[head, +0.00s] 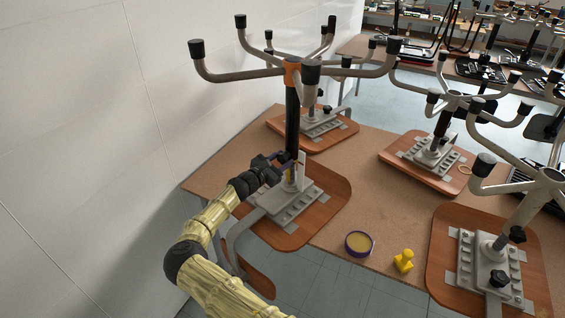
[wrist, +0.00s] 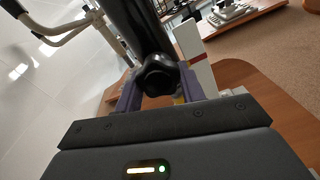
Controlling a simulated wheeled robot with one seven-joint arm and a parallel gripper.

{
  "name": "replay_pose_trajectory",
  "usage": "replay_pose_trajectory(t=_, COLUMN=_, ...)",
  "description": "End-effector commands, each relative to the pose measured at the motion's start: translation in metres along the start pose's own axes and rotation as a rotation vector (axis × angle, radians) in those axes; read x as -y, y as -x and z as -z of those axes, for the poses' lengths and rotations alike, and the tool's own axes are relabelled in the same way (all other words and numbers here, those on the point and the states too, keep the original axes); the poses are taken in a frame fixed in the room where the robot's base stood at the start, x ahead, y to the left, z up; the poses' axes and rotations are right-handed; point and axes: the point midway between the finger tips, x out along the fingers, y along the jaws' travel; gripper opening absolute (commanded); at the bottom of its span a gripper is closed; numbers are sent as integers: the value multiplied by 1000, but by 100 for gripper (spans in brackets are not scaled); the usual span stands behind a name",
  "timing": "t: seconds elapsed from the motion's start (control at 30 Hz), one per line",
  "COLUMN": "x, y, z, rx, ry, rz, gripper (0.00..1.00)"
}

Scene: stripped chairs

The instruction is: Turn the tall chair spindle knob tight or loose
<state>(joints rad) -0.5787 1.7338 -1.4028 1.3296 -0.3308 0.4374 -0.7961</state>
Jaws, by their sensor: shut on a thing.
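The tall chair (head: 292,105) stands upside down on its wooden seat board at the table's left side. Its black spindle rises from a grey metal base plate (head: 290,205) to an orange collar and curved legs. The black lobed knob (wrist: 160,76) sits on the spindle in the wrist view. My gripper (head: 292,166) reaches the lower spindle from the left. In the wrist view its two purple fingers (wrist: 160,92) are on either side of the knob, shut on it. In the head view the knob is hard to make out behind my gripper.
Other upturned chairs stand behind and to the right, including one with a black knob (head: 498,278). A round tin (head: 359,244) and a yellow object (head: 404,260) lie near the table's front edge. A white wall (head: 90,120) is close on the left.

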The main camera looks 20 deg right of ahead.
Motion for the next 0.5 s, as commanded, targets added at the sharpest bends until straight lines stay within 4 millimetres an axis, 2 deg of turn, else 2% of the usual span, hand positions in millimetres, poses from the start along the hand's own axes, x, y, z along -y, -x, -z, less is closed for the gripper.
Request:
replay_pose_trajectory(t=0.07, x=1, y=1, z=2, rx=-2, ry=1, rz=3, gripper=16)
replay_pose_trajectory(t=0.1, x=2, y=1, z=2, rx=-2, ry=1, rz=3, gripper=41)
replay_pose_trajectory(t=0.2, x=2, y=0, z=2, rx=-2, ry=1, rz=3, gripper=61)
replay_pose_trajectory(t=0.5, x=2, y=-1, z=1, rx=0, ry=1, rz=4, gripper=61)
